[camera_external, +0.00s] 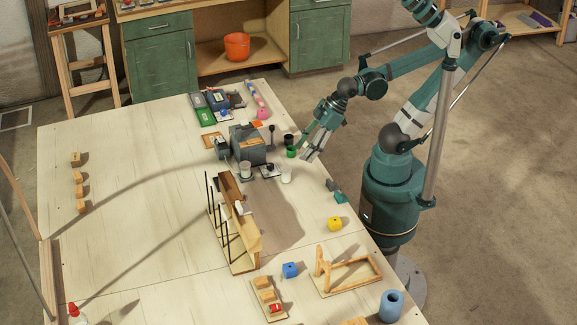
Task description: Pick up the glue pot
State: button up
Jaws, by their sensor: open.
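My gripper (306,151) is open and points down and to the left, low over the right side of the table. Close to its left are a small dark pot (289,139) and a small green one (291,152) just in front of it. I cannot tell for sure which of these is the glue pot. Nothing shows held between the fingers, though they are small in this view.
A grey machine (248,145) stands left of the pots. A wooden rack with black rods (236,225) stands nearer. The table's left half is mostly clear.

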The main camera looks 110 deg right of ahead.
jog(key=shift+w, duration=0.1)
jog(key=n+g+h+p, duration=0.1)
jog(key=n+g+p, duration=0.7)
jog(key=n, duration=1)
send_over(287, 169)
jog(key=a+p, duration=0.1)
jog(key=p, duration=0.1)
notch_tip(287, 169, down, 6)
jog(key=shift+a+f+t, duration=0.1)
jog(key=shift+a+t, duration=0.05)
jog(key=shift+t, duration=0.85)
jog(key=shift+d+f+n+g, duration=0.25)
jog(key=shift+f+n+g, duration=0.25)
jog(key=shift+n, duration=0.5)
jog(key=shift+f, duration=0.25)
jog(key=shift+d+f, duration=0.15)
jog(key=shift+f, duration=0.95)
jog(key=shift+f, duration=0.15)
